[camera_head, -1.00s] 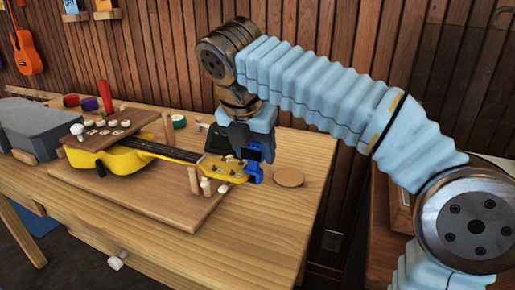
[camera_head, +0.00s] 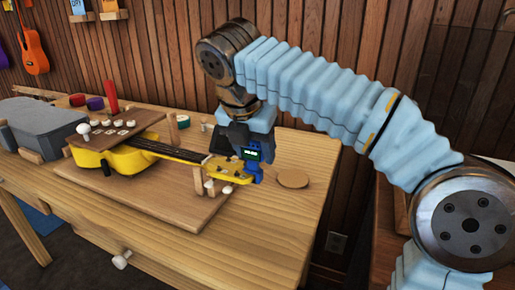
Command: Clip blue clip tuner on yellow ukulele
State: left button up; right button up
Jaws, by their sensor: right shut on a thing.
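The yellow ukulele (camera_head: 122,158) lies on a wooden board on the bench. Its neck points right and rests on a small wooden support. Its yellow headstock (camera_head: 228,170) has pale tuning pegs. My left gripper is not in view.
A round cork-coloured disc (camera_head: 293,178) lies right of the tuner. A grey case (camera_head: 42,122) stands at the left of the bench. A red upright cylinder (camera_head: 111,96) and a green-rimmed roll (camera_head: 183,121) are behind the ukulele. The bench's front right is clear.

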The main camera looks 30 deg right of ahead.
jog(key=shift+a, duration=0.1)
dwell(0.3)
jog(key=o, duration=1.1)
jog(key=v, duration=0.7)
jog(key=shift+a+r, duration=0.1)
jog(key=shift+r, duration=0.1)
